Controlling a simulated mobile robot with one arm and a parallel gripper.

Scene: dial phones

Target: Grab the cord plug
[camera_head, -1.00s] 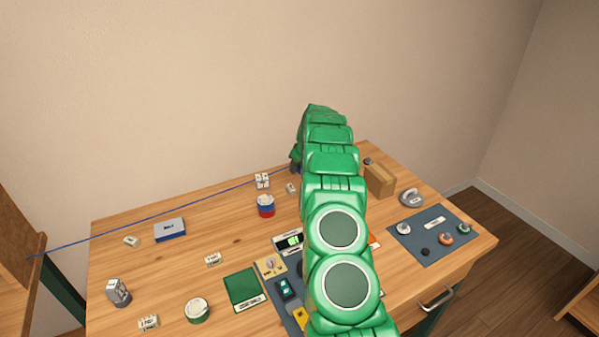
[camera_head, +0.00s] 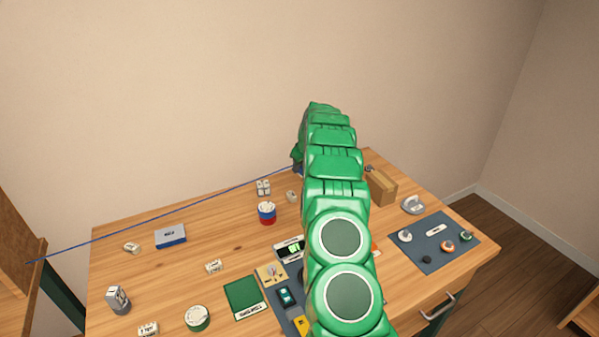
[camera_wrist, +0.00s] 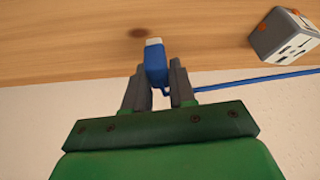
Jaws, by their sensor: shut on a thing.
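In the wrist view, a blue cord plug (camera_wrist: 155,64) with a pale tip sits between the two grey fingers of my gripper (camera_wrist: 160,85). My gripper is shut on the plug, and the plug's tip points toward the wooden table. The blue cord (camera_wrist: 250,81) runs off to the right from the plug. In the head view, the cord (camera_head: 160,209) stretches as a taut line from the far left to the back of the table. My green arm hides the plug and most of my gripper there.
The wooden table (camera_head: 190,265) holds several small items. A white and grey block (camera_wrist: 285,33) is near the plug in the wrist view. A cardboard-brown box (camera_head: 381,188) stands right of my arm. A blue-grey mat (camera_head: 420,258) with small parts lies at the right. The wall is close behind.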

